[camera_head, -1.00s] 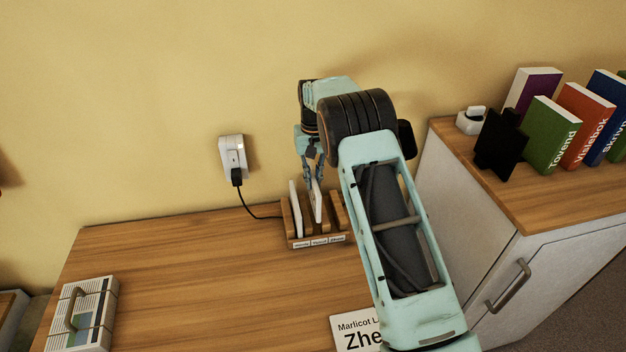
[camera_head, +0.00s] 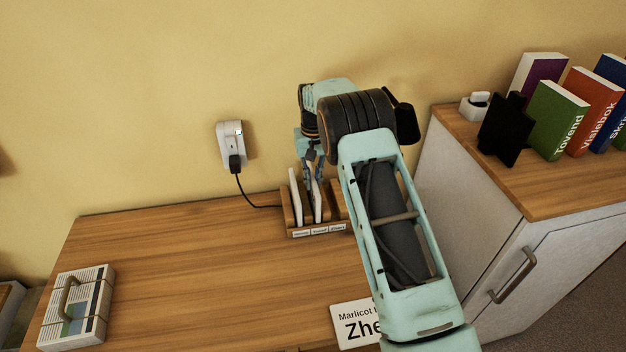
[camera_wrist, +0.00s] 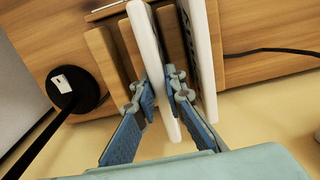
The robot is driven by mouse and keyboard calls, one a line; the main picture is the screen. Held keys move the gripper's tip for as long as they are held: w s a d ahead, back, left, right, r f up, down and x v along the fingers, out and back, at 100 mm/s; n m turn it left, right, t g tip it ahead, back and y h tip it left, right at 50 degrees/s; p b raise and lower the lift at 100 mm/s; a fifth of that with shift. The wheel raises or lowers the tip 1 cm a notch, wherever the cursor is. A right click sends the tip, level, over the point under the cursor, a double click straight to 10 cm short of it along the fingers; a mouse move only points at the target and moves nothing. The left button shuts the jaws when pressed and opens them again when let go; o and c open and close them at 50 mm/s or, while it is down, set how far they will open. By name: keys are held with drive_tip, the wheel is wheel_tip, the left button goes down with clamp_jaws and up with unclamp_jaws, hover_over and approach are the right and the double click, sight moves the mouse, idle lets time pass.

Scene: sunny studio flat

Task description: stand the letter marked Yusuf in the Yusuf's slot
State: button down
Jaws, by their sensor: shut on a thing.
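A wooden letter rack (camera_head: 338,229) with small name labels along its front stands on the desk against the wall. One white letter (camera_head: 295,200) stands in its left slot; it also shows in the wrist view (camera_wrist: 205,60). My gripper (camera_head: 314,183) is over the middle slot, shut on a second white letter (camera_head: 318,206). In the wrist view this letter (camera_wrist: 149,50) is edge-on between my two blue-padded fingers (camera_wrist: 164,108), its lower part between the rack's dividers. Its writing is hidden. The right slot looks empty, though my arm partly covers it.
A letter starting "Zhe" (camera_head: 352,326) lies flat at the desk's front, partly under my arm. A plug and cable (camera_head: 237,165) hang beside the rack. A cabinet (camera_head: 463,195) with books stands right.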

drive_tip(key=shift+f+b, duration=0.6)
drive_tip(key=shift+f, duration=0.4)
idle(0.3)
drive_tip(key=c, duration=1.9)
unclamp_jaws()
drive_tip(key=shift+r+p, duration=2.15)
drive_tip(key=shift+r, duration=1.95)
